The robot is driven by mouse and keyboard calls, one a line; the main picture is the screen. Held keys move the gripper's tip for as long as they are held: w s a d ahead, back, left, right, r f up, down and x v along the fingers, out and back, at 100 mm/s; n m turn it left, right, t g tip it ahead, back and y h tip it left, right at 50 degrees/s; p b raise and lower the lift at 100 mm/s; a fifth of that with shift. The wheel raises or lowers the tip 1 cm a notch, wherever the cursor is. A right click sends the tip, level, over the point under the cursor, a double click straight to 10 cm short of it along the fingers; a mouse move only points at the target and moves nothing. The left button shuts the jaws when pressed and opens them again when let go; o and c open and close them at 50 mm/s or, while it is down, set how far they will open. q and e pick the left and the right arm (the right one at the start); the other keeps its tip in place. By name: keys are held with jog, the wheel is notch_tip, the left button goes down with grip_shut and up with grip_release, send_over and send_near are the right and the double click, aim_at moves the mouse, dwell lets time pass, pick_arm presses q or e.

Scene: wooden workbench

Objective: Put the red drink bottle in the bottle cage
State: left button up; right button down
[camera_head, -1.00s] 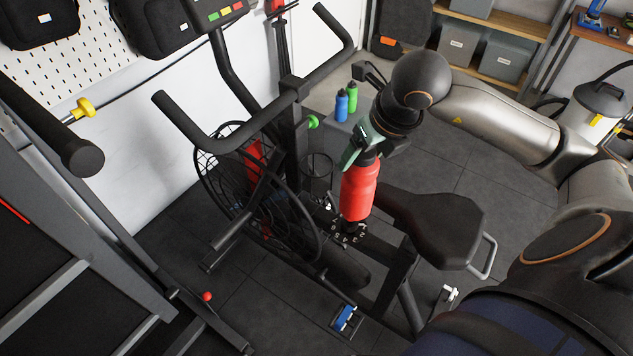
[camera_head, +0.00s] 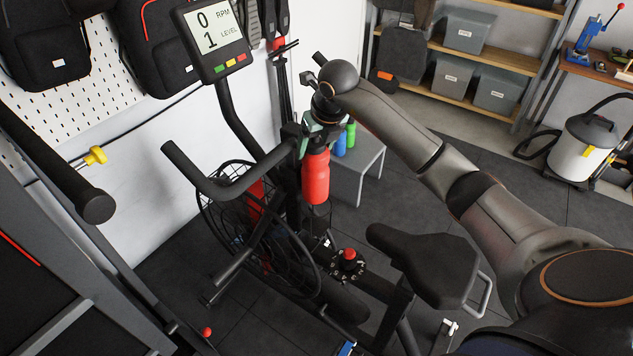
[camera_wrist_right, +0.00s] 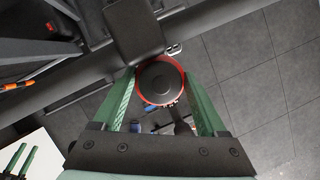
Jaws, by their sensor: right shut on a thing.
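The red drink bottle (camera_head: 316,178) hangs upright from my right gripper (camera_head: 318,143), beside the exercise bike's front post. In the right wrist view, the green fingers of the gripper (camera_wrist_right: 160,82) are shut on both sides of the bottle's dark cap (camera_wrist_right: 160,83). The bottle cage (camera_head: 318,222) is a dark wire ring on the post, just below the bottle. My left gripper is not in view.
The bike's handlebar (camera_head: 225,185) and post stand close left of the bottle. The saddle (camera_head: 425,260) is at lower right, and a red knob (camera_head: 348,254) sits on the frame. A grey stool (camera_head: 360,165) behind carries a blue and a green bottle.

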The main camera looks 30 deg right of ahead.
aim_at(317, 185)
notch_tip(317, 185, down, 12)
jog(key=shift+s+r+p, duration=0.1)
jog(key=shift+s+p, duration=0.05)
jog(key=shift+p, duration=0.2)
grip_release()
dwell(0.3)
